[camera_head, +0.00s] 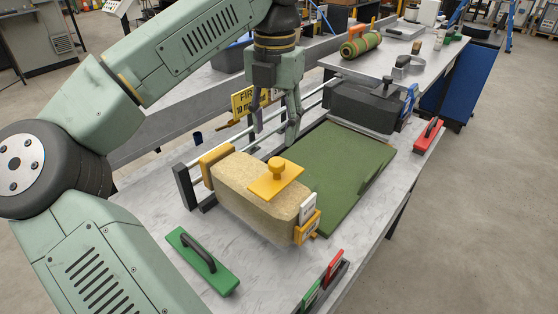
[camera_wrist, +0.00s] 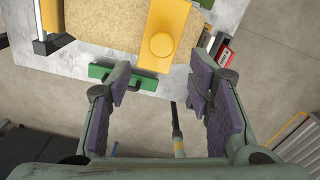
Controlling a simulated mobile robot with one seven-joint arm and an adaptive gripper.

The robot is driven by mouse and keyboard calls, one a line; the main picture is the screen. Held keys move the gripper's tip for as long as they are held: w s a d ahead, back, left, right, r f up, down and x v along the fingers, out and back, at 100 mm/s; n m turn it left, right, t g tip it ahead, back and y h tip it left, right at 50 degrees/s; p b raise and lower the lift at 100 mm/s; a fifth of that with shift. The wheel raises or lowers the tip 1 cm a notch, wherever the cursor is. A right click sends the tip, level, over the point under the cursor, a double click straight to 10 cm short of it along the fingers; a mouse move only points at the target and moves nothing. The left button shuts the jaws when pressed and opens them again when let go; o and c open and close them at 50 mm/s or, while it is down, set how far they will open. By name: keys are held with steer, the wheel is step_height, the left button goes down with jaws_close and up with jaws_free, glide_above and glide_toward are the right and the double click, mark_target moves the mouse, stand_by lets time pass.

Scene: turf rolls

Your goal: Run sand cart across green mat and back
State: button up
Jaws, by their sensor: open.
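The sand cart (camera_head: 245,190), a sand-coloured block with yellow end pieces and a yellow top plate with a knob (camera_head: 276,168), stands at the near end of the green mat (camera_head: 345,170). It also shows at the top of the wrist view (camera_wrist: 110,22), its yellow knob (camera_wrist: 162,44) just beyond the fingertips in the picture. My gripper (camera_head: 275,130) is open and empty. In the head view it points down, appearing beyond the cart near the rails. Both fingers show in the wrist view (camera_wrist: 162,78), apart from the knob.
A dark grey cart-like block (camera_head: 368,103) stands at the mat's far end. Metal rails (camera_head: 310,102) and a yellow sign (camera_head: 243,102) line the far side. A rolled turf (camera_head: 361,45) lies farther back.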

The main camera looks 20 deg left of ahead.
mark_target(276, 162)
step_height(276, 162, down, 10)
steer(key=b, duration=0.7)
steer(key=shift+d+f, duration=0.1)
steer(key=shift+f, duration=0.15)
steer(key=shift+r, duration=0.1)
steer(key=shift+c, duration=0.2)
jaws_close()
